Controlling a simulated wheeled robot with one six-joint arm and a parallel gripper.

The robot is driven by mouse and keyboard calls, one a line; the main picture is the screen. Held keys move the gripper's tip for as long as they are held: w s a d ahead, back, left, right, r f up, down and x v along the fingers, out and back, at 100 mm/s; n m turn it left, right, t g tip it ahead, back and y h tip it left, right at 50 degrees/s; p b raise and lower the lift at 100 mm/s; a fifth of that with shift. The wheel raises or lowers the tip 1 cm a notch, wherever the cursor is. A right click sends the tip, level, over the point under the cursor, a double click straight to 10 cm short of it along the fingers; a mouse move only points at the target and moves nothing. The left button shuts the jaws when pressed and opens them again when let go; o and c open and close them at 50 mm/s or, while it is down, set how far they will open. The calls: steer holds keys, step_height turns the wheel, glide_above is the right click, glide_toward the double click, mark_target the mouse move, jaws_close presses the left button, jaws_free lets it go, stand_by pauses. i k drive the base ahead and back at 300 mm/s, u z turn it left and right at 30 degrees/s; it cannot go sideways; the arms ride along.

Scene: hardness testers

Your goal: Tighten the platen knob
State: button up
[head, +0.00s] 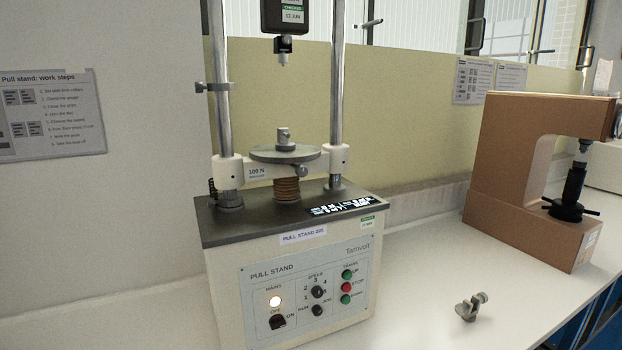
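The pull stand (285,270) stands on the white bench. Its round grey platen (286,153) sits on the pale crosshead (258,171) between two upright columns. A small grey knob (302,171) shows at the front of the crosshead, just under the platen's right edge; it looks like the platen knob. How tight it is cannot be told. A short metal fitting (284,138) stands on top of the platen. A dark gauge (284,16) with a small tip hangs above it, apart from it. My gripper is not in view.
A small metal clamp (468,306) lies on the bench at the front right. A brown tester (515,165) stands at the right. A stop collar (214,87) sticks out from the left column.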

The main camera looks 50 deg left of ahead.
mark_target(301, 170)
steer(key=k, duration=0.6)
steer(key=u, duration=1.3)
steer(key=i, duration=0.5)
steer(key=z, duration=0.05)
